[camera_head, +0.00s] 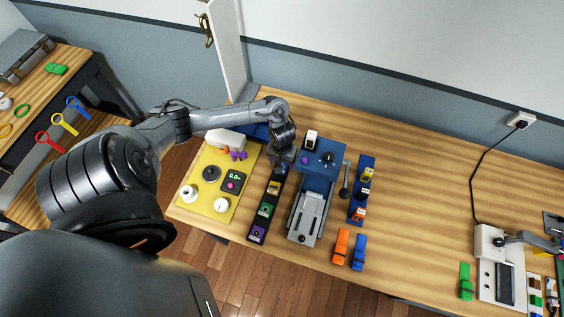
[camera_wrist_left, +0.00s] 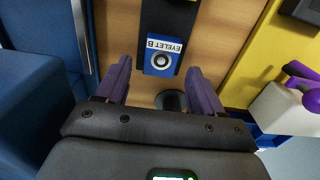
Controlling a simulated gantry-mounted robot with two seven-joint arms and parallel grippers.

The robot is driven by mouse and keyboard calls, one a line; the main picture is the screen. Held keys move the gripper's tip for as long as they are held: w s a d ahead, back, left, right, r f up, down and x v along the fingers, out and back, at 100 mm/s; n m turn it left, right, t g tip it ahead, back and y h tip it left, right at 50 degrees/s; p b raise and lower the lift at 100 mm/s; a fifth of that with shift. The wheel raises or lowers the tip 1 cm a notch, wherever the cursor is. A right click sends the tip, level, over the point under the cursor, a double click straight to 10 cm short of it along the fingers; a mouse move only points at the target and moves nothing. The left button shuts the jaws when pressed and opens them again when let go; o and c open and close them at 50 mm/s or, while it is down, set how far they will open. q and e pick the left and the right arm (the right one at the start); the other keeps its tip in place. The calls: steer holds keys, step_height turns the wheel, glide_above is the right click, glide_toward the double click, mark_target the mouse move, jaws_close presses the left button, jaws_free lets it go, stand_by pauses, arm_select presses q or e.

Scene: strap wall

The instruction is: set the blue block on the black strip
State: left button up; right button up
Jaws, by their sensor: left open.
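The black strip (camera_head: 270,197) lies lengthwise on the table in the head view, with a yellow block, a green block (camera_head: 265,210) and a purple block (camera_head: 258,231) along it. In the left wrist view, the blue block (camera_wrist_left: 159,65), with an "EYELET B" label and a round eyelet, appears at the end of the black strip (camera_wrist_left: 168,18), with dark edging on both sides. My left gripper (camera_head: 281,162) is at the strip's far end. In the wrist view its purple fingers (camera_wrist_left: 158,85) are open, one on each side of the block's near end, with gaps. My right gripper is not in view.
A yellow mat (camera_head: 207,205) with small instruments lies left of the strip. A blue-and-grey machine (camera_head: 309,207) stands close on the right. A blue strip (camera_head: 355,207) with blocks is further right, near loose orange (camera_head: 341,245) and blue (camera_head: 358,252) pieces. The table's right middle is clear.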

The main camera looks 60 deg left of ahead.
arm_select(q)
step_height(320, 180, up, 10)
steer(key=p, duration=0.3)
steer(key=shift+r, duration=0.15)
